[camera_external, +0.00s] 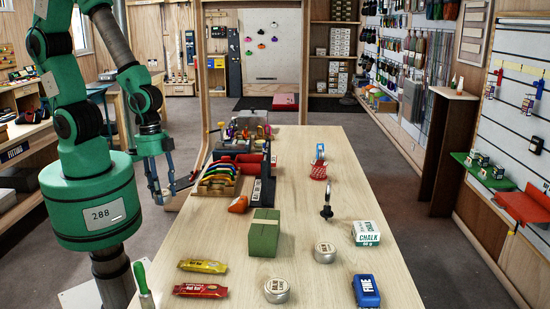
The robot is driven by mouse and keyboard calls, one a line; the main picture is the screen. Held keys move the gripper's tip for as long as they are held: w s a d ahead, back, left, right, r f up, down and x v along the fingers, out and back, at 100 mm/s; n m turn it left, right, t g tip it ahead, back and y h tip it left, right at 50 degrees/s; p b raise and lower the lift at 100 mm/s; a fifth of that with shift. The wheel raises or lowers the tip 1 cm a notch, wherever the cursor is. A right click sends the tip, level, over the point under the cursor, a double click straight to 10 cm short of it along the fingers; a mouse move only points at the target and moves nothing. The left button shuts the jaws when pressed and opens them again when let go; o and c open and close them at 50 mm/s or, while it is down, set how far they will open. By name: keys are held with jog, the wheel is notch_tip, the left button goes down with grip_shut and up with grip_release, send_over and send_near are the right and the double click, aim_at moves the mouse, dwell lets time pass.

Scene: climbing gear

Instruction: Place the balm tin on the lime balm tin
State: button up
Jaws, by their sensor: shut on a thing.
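Two round silver tins stand apart on the wooden table (350,200). One tin (277,290) is near the front edge, and the other tin (325,252) is farther back and to the right. Both have pale lids with dark print too small to read surely, so I cannot tell which is the lime balm tin. My gripper (172,192) is at the table's left edge, left of the rack and well away from both tins. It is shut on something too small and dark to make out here.
A green block (264,233) stands left of the farther tin. A chalk box (366,233), a blue box (366,291), a dark upright tool (326,206) and two bar wrappers (202,266) lie around. A colourful rack (218,180) stands by my gripper. Bare wood lies between.

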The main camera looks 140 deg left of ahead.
jog(key=w+r+p, duration=0.1)
jog(key=w+p, duration=0.1)
jog(key=w, duration=1.4)
jog(key=w+r+n+p, duration=0.1)
jog(key=w+r+p, duration=0.1)
jog(key=w, duration=1.5)
jog(key=shift+r+p, duration=0.2)
jog(key=shift+p, duration=0.5)
jog(key=shift+w, duration=0.1)
send_over(278, 286)
jog(key=shift+s+f+p, duration=0.2)
jog(key=shift+f+p, duration=0.1)
jog(key=shift+f, duration=0.45)
jog(key=shift+f, duration=1.75)
